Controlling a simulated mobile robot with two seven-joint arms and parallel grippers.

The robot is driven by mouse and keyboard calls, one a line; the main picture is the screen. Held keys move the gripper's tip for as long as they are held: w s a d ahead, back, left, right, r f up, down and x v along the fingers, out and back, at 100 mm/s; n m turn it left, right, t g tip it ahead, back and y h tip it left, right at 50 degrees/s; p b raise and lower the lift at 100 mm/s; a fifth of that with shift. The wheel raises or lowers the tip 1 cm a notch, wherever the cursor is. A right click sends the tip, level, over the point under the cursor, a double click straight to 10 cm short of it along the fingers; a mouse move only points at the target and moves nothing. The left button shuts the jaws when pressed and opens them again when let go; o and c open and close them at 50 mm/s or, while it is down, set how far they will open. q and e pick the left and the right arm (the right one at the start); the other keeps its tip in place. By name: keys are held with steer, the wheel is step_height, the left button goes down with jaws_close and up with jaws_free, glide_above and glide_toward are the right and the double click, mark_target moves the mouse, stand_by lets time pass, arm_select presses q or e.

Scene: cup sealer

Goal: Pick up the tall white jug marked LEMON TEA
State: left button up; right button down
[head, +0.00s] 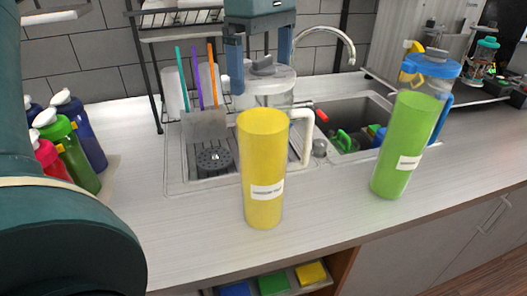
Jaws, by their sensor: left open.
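A tall jug (263,165) with a white lid and white handle stands upright on the counter in the middle of the head view. It looks yellow up to a clear upper part. The handle is on its right side. A small white label is on its front, too blurred to read. My left gripper (260,75) points down at the lid, open, with one finger at each side of the lid knob. I cannot tell whether the fingers touch the jug. My right gripper is not in view.
A green jug (397,150) with a blue lid stands to the right. A sink (345,115) and a rack with colored sticks are behind. Several pump bottles (70,160) stand at the left. The counter's front edge is close to the yellow jug.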

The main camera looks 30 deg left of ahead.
arm_select(q)
steer(key=shift+f, duration=0.1)
steer(key=c, duration=1.6)
steer(key=shift+w+r, duration=0.1)
steer(key=shift+r, duration=0.1)
steer(key=shift+c, duration=0.4)
